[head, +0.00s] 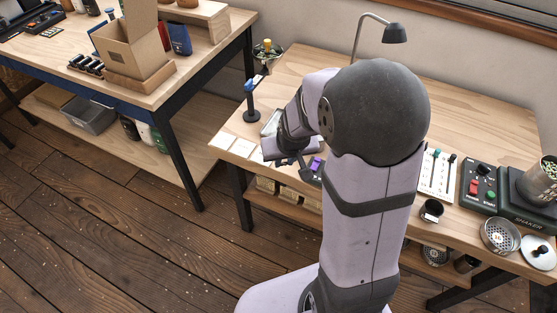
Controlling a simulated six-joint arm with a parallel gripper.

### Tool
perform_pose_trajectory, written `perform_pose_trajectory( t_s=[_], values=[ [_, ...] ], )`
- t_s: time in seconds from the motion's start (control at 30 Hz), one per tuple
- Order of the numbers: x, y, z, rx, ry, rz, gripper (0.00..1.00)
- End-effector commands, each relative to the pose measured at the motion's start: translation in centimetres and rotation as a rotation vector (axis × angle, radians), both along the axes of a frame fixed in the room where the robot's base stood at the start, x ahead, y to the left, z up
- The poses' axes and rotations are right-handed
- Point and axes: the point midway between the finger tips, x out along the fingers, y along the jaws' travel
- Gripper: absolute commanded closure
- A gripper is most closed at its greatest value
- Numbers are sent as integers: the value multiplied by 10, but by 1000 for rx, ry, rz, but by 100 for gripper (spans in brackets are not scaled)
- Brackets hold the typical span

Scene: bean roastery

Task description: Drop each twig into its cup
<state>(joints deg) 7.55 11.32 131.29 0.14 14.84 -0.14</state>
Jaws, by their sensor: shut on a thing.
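My gripper (303,170) is low over the front left part of the right-hand bench, pointing down. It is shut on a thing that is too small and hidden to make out. A small purple thing (317,164) shows right beside the gripper; I cannot tell whether it is a cup or whether the gripper touches it. No twig can be clearly made out. My arm covers the middle of the bench and may hide twigs and cups. A small dark round vessel (432,210) stands at the bench's front edge, right of my arm.
Right are a slider panel (438,172), a shaker (485,185) and a perforated metal bowl (500,236). The back left surface is clear.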

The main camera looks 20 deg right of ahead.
Motion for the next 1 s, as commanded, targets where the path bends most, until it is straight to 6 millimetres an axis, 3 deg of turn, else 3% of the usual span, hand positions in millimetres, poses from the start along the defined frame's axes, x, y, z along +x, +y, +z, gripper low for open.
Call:
perform_pose_trajectory(
  t_s=[0.03,0.17,0.3,0.5,0.7,1.0],
  values=[
    [-7,-20,13,0,4,-52,100],
    [-31,-68,19,2,8,-187,100],
    [-69,-118,23,2,10,-347,100],
    [-132,-171,25,5,9,-549,100],
    [-192,-204,23,6,8,-684,100],
    [-248,-234,14,5,4,-771,100]
  ],
)
